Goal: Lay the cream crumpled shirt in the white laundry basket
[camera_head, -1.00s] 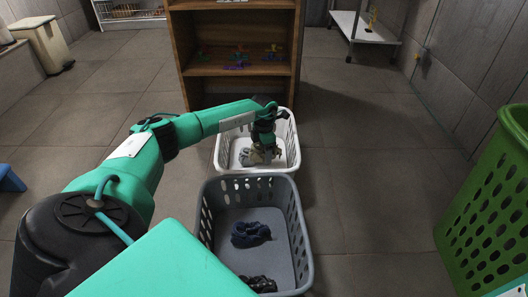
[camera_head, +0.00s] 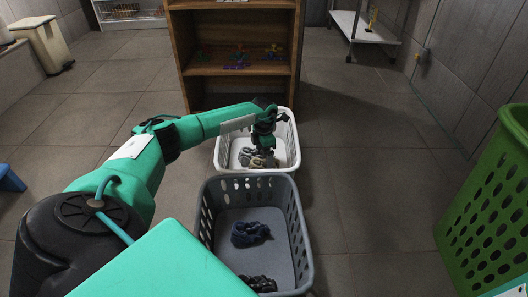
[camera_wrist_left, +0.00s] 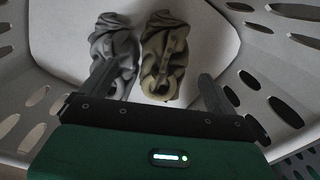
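The white laundry basket (camera_head: 228,128) stands on the floor in front of the wooden shelf. The cream crumpled shirt (camera_head: 262,162) lies in it; the left wrist view shows it (camera_wrist_left: 165,62) on the basket's pale floor, to the right of a grey crumpled cloth (camera_wrist_left: 113,52). My left gripper (camera_head: 264,149) is over the basket. In the left wrist view its fingers (camera_wrist_left: 158,75) are spread wide, with nothing gripped between them, and the shirt lies beyond them. My right gripper is not in view.
A grey basket (camera_head: 206,226) with a dark blue cloth (camera_head: 250,233) and a black cloth (camera_head: 258,283) stands nearer. A tall green basket (camera_head: 492,205) is at right. The wooden shelf (camera_head: 184,78) stands just behind the white basket. Floor right of the baskets is clear.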

